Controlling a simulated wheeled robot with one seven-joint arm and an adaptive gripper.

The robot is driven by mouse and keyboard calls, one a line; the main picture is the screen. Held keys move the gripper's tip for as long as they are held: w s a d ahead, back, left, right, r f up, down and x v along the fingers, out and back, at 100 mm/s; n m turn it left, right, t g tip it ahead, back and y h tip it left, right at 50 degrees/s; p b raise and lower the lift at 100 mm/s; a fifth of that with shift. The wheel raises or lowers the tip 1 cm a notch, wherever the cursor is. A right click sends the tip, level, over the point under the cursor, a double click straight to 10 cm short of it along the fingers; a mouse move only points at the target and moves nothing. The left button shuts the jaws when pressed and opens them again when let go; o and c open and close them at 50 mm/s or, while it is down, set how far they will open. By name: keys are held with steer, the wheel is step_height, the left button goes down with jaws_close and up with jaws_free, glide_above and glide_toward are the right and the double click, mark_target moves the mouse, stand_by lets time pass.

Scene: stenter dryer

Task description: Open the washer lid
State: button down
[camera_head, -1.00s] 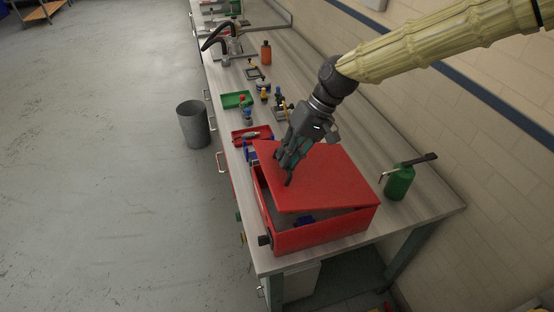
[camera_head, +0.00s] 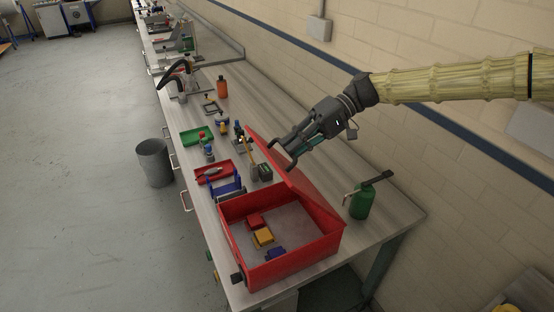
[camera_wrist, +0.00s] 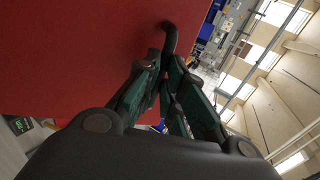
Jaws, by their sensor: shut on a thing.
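The red washer box (camera_head: 285,268) stands at the near end of the bench. Its red lid (camera_head: 308,190) is raised steeply on the wall side, seen nearly edge-on, so the inside is exposed. My gripper (camera_head: 282,158) is at the upper part of the lid, above the bench. In the wrist view the red lid (camera_wrist: 75,50) fills the upper left, and my fingers (camera_wrist: 165,70) are closed together at a dark handle (camera_wrist: 170,38) on its face. Their exact contact is partly hidden.
Red, yellow and blue blocks (camera_head: 263,237) lie inside the box. A green can (camera_head: 362,202) stands to its right near the wall. A red tray (camera_head: 214,172), a green tray (camera_head: 196,136) and small tools lie behind it. A grey bin (camera_head: 154,162) stands on the floor.

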steer(key=w+d+r+g+y+b, duration=0.1)
steer(key=w+d+g+y+b, duration=0.2)
steer(key=d, duration=1.1)
steer(key=w+y+b, duration=0.3)
steer(key=w, duration=0.1)
steer(key=shift+w+r+g, duration=0.15)
steer(key=shift+w+g, duration=0.15)
steer(key=c, duration=1.5)
jaws_free()
steer(key=shift+r, duration=0.1)
steer(key=shift+r, duration=0.1)
steer(key=shift+w, duration=0.1)
steer(key=shift+v, duration=3.8)
steer(key=shift+d, duration=0.15)
